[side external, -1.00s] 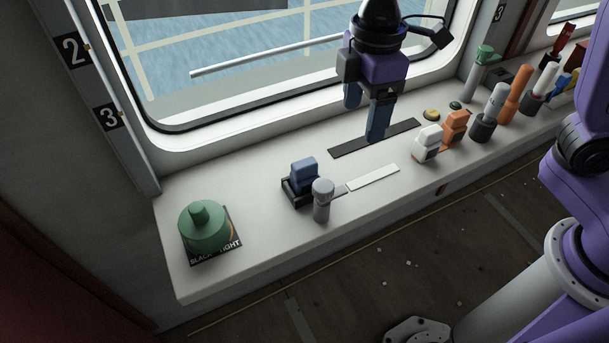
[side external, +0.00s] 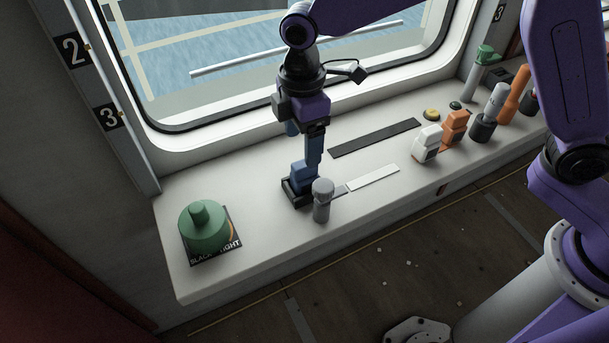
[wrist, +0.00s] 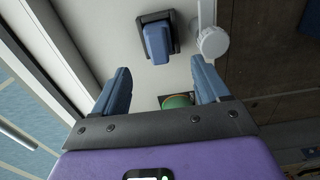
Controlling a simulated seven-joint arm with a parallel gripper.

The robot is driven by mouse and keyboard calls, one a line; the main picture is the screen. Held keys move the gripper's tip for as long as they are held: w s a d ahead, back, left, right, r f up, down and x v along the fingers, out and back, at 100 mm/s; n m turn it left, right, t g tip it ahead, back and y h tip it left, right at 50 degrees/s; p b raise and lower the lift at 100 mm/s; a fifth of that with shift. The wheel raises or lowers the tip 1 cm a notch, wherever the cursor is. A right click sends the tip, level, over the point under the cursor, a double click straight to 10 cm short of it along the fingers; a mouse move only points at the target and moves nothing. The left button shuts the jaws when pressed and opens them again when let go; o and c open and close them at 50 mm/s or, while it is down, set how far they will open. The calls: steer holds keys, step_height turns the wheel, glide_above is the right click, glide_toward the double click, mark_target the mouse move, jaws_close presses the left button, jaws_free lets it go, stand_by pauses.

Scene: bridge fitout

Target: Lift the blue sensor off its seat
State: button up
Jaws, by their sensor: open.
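The blue sensor (side external: 300,174) sits upright in its black seat (side external: 298,199) on the white sill. My gripper (side external: 302,152) is above and just behind it, fingers pointing down, open and empty. In the side view the nearer finger overlaps the sensor's right edge; I cannot tell whether they touch. In the wrist view the sensor (wrist: 157,43) and its seat (wrist: 146,19) lie beyond the fingertips, roughly centred across the gap of my gripper (wrist: 160,72). Nothing is between the fingers at sensor height there.
A grey round-topped post (side external: 322,202) stands close to the seat's right side. A green weight (side external: 205,230) sits on a dark printed plate at the sill's left end. The window frame borders the back.

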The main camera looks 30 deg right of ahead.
mark_target(304, 170)
steer(key=f, duration=0.9)
steer(key=shift+w+d, duration=0.1)
steer(key=shift+d, duration=0.15)
steer(key=shift+c, duration=0.3)
steer(key=c, duration=1.1)
